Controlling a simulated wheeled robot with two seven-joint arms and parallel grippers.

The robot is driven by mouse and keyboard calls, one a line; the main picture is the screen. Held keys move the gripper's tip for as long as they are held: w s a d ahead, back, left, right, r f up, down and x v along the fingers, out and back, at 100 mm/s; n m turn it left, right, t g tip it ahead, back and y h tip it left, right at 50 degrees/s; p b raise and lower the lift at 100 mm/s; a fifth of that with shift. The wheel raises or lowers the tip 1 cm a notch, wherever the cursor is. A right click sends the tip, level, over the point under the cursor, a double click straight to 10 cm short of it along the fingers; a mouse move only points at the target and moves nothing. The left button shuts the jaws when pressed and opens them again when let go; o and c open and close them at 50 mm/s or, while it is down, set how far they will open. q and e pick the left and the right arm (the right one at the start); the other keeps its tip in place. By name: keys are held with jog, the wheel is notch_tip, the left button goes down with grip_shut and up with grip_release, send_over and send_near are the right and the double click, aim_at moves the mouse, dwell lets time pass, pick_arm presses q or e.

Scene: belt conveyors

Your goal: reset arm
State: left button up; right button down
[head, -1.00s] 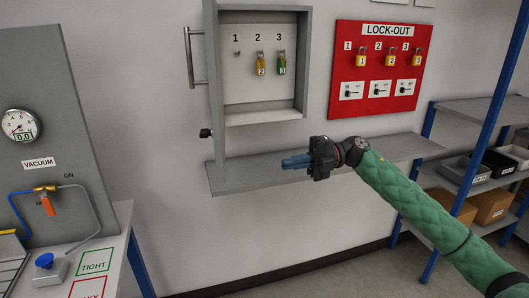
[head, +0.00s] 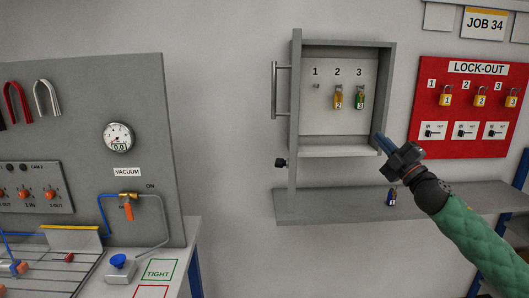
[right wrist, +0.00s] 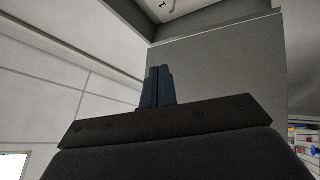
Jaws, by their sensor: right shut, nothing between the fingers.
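My right gripper (head: 384,144) is shut and empty, its blue fingers held together in front of the lower right edge of the grey wall cabinet (head: 293,130). In the right wrist view the fingers (right wrist: 158,87) are side by side with nothing between them. My right arm comes in from the lower right. My left gripper is not in view.
In the open cabinet, hook 1 (head: 316,86) is bare; a yellow item (head: 338,97) and a green item (head: 360,98) hang under 2 and 3. A red lock-out board (head: 426,142) with yellow padlocks is at right. A vacuum panel (head: 150,90) and bench stand left.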

jog(key=d+f+m+g+h, duration=0.2)
jog(key=d+f+m+h, duration=0.2)
jog(key=f+m+h, duration=0.85)
jog(key=s+a+f+m+g+h, duration=0.1)
jog(key=s+a+f+m+g, duration=0.2)
jog(key=s+f, duration=0.45)
jog(key=s+a+f+m+g+h, duration=0.2)
jog(key=s+f+g, duration=0.25)
jog(key=f, duration=0.65)
jog(key=s+a+f+g+y, duration=0.1)
jog(key=s+a+f+g, duration=0.2)
jog(key=s+f, duration=0.7)
jog(key=s+a+f+m+g+y, duration=0.1)
jog(key=s+a+f, duration=0.6)
jog(key=s, duration=0.8)
jog(key=s+a+f+m+g+y, duration=0.1)
jog(key=s+a+f+g+y, duration=0.2)
jog(key=s+f, duration=1)
jog(key=a+g, duration=0.2)
jog(key=shift+a+f+g, duration=0.2)
jog(key=shift+a+g, duration=0.15)
jog(key=shift+a, duration=0.05)
